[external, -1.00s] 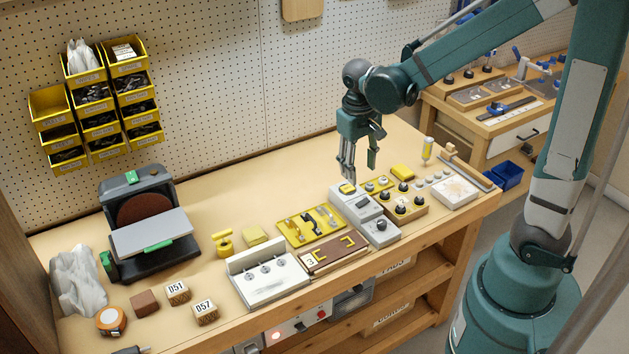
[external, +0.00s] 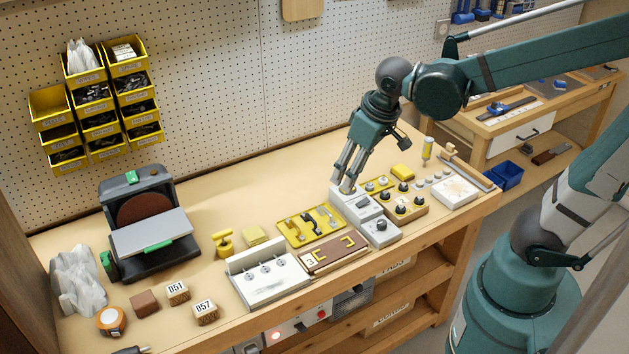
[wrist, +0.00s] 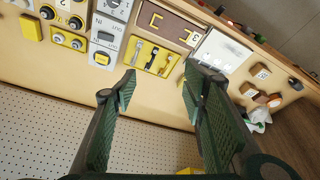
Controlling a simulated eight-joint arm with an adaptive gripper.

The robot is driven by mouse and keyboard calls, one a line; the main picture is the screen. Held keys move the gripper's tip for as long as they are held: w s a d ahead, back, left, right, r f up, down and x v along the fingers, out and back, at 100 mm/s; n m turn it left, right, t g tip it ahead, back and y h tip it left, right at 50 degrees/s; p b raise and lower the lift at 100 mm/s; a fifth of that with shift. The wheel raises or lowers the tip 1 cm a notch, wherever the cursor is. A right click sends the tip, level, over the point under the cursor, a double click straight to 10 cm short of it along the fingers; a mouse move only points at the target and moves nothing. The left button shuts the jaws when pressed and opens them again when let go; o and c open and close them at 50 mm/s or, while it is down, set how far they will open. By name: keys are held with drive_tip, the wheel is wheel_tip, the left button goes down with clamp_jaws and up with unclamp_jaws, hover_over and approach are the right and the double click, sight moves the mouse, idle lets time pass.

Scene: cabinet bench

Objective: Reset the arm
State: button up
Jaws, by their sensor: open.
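My gripper (external: 347,181) is over the workbench, with its fingers pointing down and tilted to the left, close to the back of a grey box (external: 355,204). In the wrist view my gripper (wrist: 158,82) shows its two green padded fingers spread wide, with nothing between them. Past the fingertips, the yellow tray of small tools (wrist: 154,57) and bare bench top show. Whether a fingertip touches the grey box cannot be told.
Close by are the yellow tool tray (external: 300,238), a brown board (external: 333,252), a white fixture (external: 270,282) and a knob block (external: 404,207). A sander (external: 150,235) stands at left. The back of the bench by the pegboard (external: 290,85) is clear.

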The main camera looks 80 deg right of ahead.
drive_tip(key=s+a+r+n+t, duration=0.2)
drive_tip(key=a, duration=0.4)
drive_tip(key=s+a+r+n+t+y, duration=0.1)
drive_tip(key=s+a+r+n+t, duration=0.1)
drive_tip(key=a, duration=0.5)
drive_tip(key=shift+s+r, duration=0.35)
drive_tip(key=shift+r, duration=0.2)
drive_tip(key=o, duration=1.6)
drive_tip(key=shift+c, duration=0.2)
drive_tip(key=o, duration=0.3)
drive_tip(key=shift+d, duration=0.1)
drive_tip(key=s+d+r+n+g+p, duration=0.2)
drive_tip(key=d+n+g+p, duration=0.1)
drive_tip(key=d+p, duration=0.5)
drive_tip(key=s+d+r+n+g+p, duration=0.2)
drive_tip(key=d+n+g+p, duration=0.2)
drive_tip(key=d+p, duration=0.5)
drive_tip(key=d+n, duration=0.2)
drive_tip(key=d, duration=0.3)
drive_tip(key=shift+s+d+p, duration=0.2)
drive_tip(key=shift+d+p, duration=0.1)
drive_tip(key=shift+d, duration=0.05)
